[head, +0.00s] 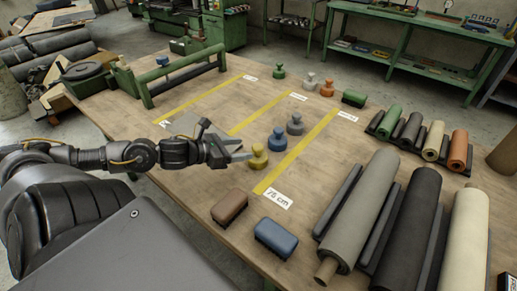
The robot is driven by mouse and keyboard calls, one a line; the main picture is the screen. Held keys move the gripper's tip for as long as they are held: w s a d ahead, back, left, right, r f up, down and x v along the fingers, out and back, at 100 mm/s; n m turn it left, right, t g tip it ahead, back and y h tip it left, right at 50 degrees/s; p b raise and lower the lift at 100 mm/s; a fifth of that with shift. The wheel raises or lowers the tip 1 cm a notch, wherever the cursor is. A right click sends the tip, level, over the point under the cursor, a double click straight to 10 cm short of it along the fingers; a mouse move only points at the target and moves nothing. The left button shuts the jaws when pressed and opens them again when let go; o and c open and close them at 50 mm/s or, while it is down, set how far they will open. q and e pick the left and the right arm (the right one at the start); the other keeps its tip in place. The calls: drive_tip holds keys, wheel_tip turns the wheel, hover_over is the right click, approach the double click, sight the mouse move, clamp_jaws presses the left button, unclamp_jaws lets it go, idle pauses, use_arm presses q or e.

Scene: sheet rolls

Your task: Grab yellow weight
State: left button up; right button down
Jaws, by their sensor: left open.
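The yellow weight (258,157) stands upright on the wooden table, at the left side of the nearest yellow tape strip. It is a squat piece with a knob on top. My left gripper (240,150) comes in from the left with its fingers spread, pointing at the weight. The fingertips are just to the left of it, and I cannot tell whether they touch it. My right gripper is not in view.
A blue weight (277,139) and a grey weight (295,124) stand close behind. Brown (229,207) and blue (276,238) blocks lie in front. Large sheet rolls (407,229) fill the right side. Yellow tape strips (305,143) mark the table.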

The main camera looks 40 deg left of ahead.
sight(253, 147)
use_arm(q)
drive_tip(key=shift+x, duration=1.25)
drive_tip(key=shift+w, duration=0.2)
drive_tip(key=shift+w+d+f, duration=0.15)
drive_tip(key=shift+w+d, duration=0.05)
drive_tip(key=shift+w, duration=0.05)
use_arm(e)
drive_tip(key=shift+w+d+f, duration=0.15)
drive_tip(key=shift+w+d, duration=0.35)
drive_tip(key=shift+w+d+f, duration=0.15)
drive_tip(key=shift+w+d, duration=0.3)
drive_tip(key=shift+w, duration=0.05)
use_arm(q)
drive_tip(key=shift+w, duration=0.1)
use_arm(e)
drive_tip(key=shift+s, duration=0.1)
